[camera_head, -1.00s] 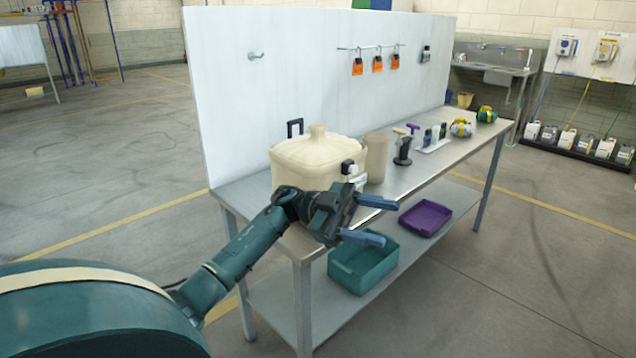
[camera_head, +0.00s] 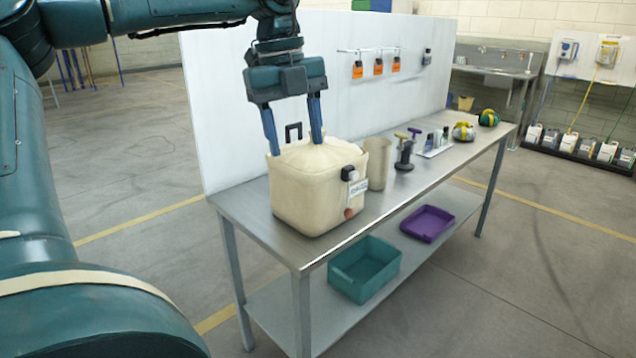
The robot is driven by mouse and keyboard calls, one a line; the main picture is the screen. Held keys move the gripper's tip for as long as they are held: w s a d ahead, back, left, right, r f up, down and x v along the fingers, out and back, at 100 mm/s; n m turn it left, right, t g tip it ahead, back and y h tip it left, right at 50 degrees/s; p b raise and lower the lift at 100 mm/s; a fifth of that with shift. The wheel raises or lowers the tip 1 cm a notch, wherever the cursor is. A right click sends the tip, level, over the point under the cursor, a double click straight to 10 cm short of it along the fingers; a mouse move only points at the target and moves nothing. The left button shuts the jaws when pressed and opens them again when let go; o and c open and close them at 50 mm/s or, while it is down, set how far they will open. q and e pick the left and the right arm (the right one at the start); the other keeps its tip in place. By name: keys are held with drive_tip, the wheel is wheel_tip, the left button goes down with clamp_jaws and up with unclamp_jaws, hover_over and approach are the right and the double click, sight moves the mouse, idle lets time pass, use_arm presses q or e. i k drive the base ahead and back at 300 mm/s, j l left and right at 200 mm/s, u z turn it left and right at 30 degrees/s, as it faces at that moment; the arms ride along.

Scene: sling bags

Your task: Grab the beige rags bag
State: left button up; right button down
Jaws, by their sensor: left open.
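The beige rags bag (camera_head: 308,195) stands upright on the near end of the metal table. It is boxy, with a dark handle at the back, a black clip and a small white label on its right side. My left gripper (camera_head: 295,148) points down over the bag from above, with its two blue fingers spread apart. The fingertips are at the level of the bag's top, one near its left edge and one near its middle. I cannot tell whether they touch it. My right gripper is not in view.
A beige cup (camera_head: 377,163), a dark stand tool (camera_head: 405,152) and several small items are farther along the metal table (camera_head: 290,248). A white panel (camera_head: 225,115) rises behind. A teal bin (camera_head: 364,268) and a purple tray (camera_head: 426,223) sit on the lower shelf.

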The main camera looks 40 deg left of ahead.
sight(311, 188)
drive_tip(key=i+j, duration=0.5)
drive_tip(key=j, duration=0.15)
drive_tip(key=i+j, duration=0.55)
drive_tip(key=j, duration=0.15)
